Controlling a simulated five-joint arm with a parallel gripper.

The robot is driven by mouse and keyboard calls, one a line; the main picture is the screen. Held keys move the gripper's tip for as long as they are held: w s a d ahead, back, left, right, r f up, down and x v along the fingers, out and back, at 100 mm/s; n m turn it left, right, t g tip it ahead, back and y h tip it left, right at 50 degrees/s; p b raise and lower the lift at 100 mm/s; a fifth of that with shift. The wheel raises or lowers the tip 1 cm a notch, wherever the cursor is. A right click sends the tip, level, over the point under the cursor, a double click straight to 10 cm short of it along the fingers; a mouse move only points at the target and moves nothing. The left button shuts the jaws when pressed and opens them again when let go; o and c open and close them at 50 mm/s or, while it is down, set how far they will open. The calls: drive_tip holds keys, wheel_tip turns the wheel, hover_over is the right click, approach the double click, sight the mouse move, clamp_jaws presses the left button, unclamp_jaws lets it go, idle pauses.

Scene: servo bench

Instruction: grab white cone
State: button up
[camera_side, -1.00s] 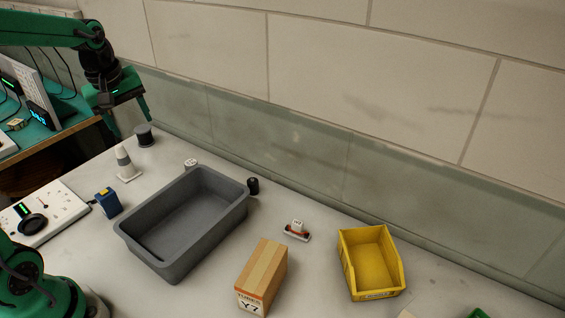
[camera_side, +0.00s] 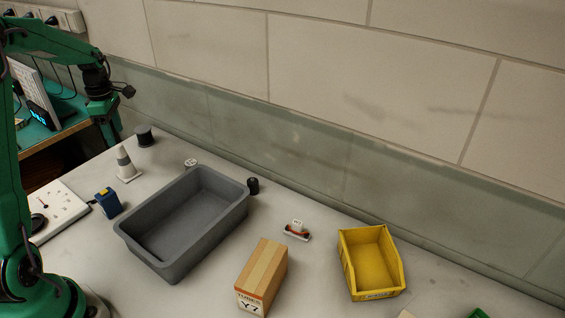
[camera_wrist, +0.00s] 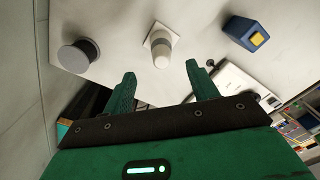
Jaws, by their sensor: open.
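The white cone (camera_side: 125,163) stands upright on the bench at the left in the side view, with a grey band around it and a square base. In the wrist view the cone (camera_wrist: 160,47) shows just ahead of my gripper, roughly in line with the space between the fingers. My gripper (camera_wrist: 160,80) is open and empty, its two green fingers apart. In the side view my gripper (camera_side: 112,135) is up and to the left of the cone, apart from it; its fingers are partly hard to make out there.
A dark spool (camera_side: 145,136) stands behind the cone. A blue box with a yellow top (camera_side: 108,202) stands in front of it. A large grey tray (camera_side: 130,240) lies to the right. A cardboard box (camera_side: 262,275) and a yellow bin (camera_side: 372,265) are farther right.

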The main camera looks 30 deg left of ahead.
sight(120, 146)
drive_tip(key=shift+s+f, duration=0.15)
drive_tip(key=shift+f, duration=3.75)
drive_tip(key=c, duration=1.1)
drive_tip(key=shift+o, duration=0.2)
drive_tip(key=shift+r, duration=0.15)
drive_tip(key=shift+r, duration=0.55)
drive_tip(key=r, duration=0.3)
drive_tip(key=shift+d+r, duration=0.1)
drive_tip(key=shift+d, duration=0.2)
drive_tip(key=d+r, duration=0.2)
drive_tip(key=d, duration=0.1)
drive_tip(key=w+d+r, duration=0.1)
drive_tip(key=d+r, duration=0.1)
drive_tip(key=d, duration=0.2)
drive_tip(key=d+r, duration=0.2)
drive_tip(key=d, duration=0.2)
drive_tip(key=shift+w+r, duration=0.25)
drive_tip(key=shift+w, duration=0.15)
